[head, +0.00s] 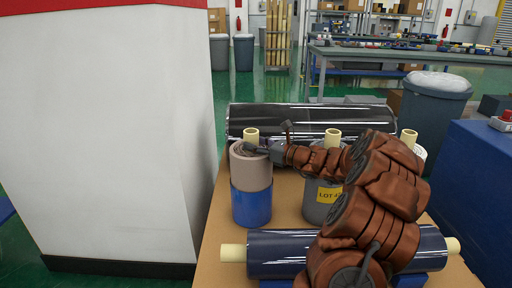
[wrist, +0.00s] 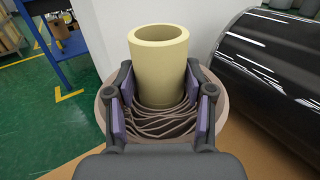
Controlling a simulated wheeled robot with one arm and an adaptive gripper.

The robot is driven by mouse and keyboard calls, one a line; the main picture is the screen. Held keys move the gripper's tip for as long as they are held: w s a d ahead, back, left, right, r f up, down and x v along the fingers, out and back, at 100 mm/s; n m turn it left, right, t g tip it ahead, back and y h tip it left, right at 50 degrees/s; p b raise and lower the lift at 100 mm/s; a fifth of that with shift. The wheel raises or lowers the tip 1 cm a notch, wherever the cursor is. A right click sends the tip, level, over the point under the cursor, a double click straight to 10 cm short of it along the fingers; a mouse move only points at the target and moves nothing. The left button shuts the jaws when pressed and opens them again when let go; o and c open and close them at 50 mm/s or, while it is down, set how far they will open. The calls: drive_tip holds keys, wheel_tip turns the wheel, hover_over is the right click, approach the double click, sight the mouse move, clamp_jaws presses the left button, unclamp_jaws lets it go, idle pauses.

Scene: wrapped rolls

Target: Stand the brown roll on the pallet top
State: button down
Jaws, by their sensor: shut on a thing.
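The brown roll (head: 251,168) is upright at the left of the tan pallet top (head: 213,258), its pale yellow core (head: 251,135) sticking up. Directly below its brown wrap is a blue cylindrical part (head: 251,206); I cannot tell whether it belongs to the roll or is separate. My gripper (head: 262,148) comes in from the right at the roll's top. In the wrist view my gripper (wrist: 162,108) has its purple pads on both sides of the core (wrist: 158,70), above the wrinkled wrap end (wrist: 160,120), and is shut on the roll.
A grey roll with a yellow LOT label (head: 328,194) stands to the right, partly behind my arm. A dark blue roll (head: 280,254) lies along the front, and a glossy black roll (head: 270,117) lies at the back. A white pillar (head: 110,140) rises close on the left.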

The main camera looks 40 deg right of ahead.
idle(0.3)
drive_tip(key=shift+c, duration=2.2)
unclamp_jaws()
drive_tip(key=shift+s+d+r, duration=0.1)
drive_tip(key=shift+s, duration=0.05)
drive_tip(key=p+v, duration=0.2)
drive_tip(key=v, duration=0.9)
drive_tip(key=shift+s+p, duration=0.35)
drive_tip(key=shift+s, duration=0.05)
